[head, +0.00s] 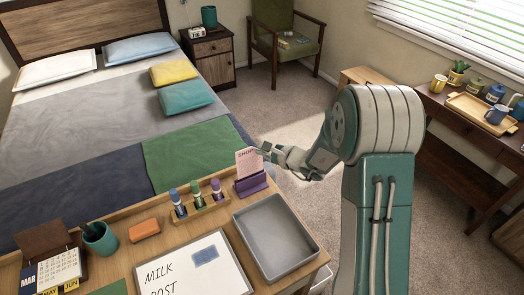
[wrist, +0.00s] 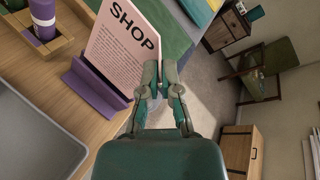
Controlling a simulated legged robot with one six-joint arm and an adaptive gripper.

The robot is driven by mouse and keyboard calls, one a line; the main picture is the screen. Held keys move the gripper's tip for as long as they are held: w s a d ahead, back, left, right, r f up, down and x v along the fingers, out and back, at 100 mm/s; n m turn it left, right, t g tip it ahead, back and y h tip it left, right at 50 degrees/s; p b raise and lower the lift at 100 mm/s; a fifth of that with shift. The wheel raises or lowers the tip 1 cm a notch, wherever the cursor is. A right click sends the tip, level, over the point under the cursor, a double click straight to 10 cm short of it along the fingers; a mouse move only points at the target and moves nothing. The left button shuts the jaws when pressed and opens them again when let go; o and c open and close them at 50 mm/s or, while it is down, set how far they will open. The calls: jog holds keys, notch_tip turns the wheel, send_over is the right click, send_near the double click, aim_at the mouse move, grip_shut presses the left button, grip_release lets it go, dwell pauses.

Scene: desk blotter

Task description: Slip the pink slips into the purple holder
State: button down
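One pink slip (head: 247,162) stands upright in the purple holder (head: 252,185) near the desk's far right corner. In the wrist view the slip (wrist: 122,45) reads "SHOP" above small print, and its lower edge meets the holder (wrist: 95,90). My gripper (head: 266,150) is at the slip's right edge, above the holder's right end. In the wrist view its two fingertips (wrist: 160,68) are close together, with the left one overlapping the slip's edge. I cannot tell whether they pinch the slip. No other pink slip shows.
A rack of marker bottles (head: 200,205) stands just left of the holder, and a grey tray (head: 275,237) lies in front. A whiteboard (head: 190,270), orange block (head: 146,229) and green cup (head: 100,238) are further left.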

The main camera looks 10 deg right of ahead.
aim_at(257, 161)
dwell(0.5)
jog(key=shift+f, duration=2.7)
jog(key=c, duration=0.7)
grip_release()
jog(key=v, duration=1.2)
jog(key=shift+f, duration=0.1)
